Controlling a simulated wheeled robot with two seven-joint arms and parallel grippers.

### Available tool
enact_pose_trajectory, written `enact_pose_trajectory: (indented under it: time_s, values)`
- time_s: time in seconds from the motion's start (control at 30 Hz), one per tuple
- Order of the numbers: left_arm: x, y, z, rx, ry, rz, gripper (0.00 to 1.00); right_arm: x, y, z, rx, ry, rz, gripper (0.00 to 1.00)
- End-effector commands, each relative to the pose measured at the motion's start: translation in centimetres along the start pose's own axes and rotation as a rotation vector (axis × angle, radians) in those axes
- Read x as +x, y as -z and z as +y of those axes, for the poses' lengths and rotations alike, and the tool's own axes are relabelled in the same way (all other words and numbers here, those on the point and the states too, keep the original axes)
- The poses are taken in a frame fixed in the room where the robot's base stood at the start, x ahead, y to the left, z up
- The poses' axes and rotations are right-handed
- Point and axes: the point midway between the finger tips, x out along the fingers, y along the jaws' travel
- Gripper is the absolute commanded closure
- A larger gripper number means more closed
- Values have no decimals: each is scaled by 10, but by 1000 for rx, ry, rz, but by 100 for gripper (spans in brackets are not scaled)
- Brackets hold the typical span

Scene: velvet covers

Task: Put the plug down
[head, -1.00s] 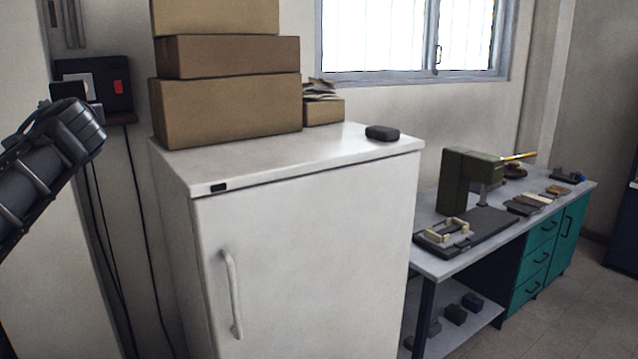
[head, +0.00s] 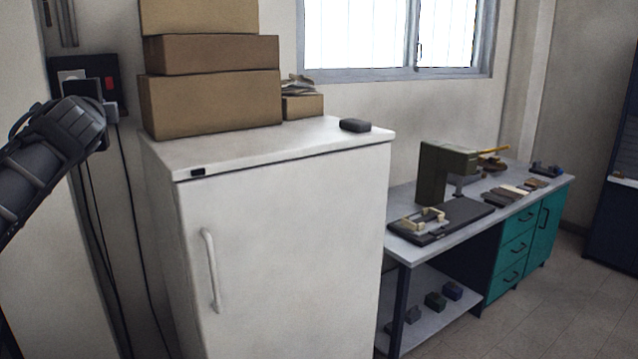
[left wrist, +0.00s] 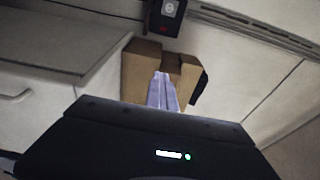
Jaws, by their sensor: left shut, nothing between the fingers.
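A black socket panel (head: 108,68) with a pale socket plate (head: 72,76) and a red switch (head: 110,83) is on the wall at the left. A small grey block (head: 111,112), which may be the plug, shows low on the panel just beyond my left wrist, with a dark cord below it. My left arm hides part of this spot, and the left fingertips are hidden in the head view. In the left wrist view, my left gripper (left wrist: 163,92) is shut and empty, below the socket panel (left wrist: 165,18). My right gripper is not in view.
A white fridge (head: 290,235) stands right of the panel, with cardboard boxes (head: 210,105) and a small dark object (head: 355,125) on top. A workbench (head: 420,250) with tools stands further right.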

Motion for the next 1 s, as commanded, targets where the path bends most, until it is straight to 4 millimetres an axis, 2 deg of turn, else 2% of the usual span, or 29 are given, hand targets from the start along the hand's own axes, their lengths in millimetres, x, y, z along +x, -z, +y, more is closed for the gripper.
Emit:
enact_pose_trajectory:
  time_s: [0.3, 0.67, 1.0]
  values:
    - [7, 64, 35, 1, -2, 222, 100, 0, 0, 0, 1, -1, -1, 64]
    - [11, 127, 84, 1, -2, 398, 100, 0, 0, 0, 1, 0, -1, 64]
    - [5, 183, 124, 0, -1, 524, 100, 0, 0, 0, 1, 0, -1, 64]
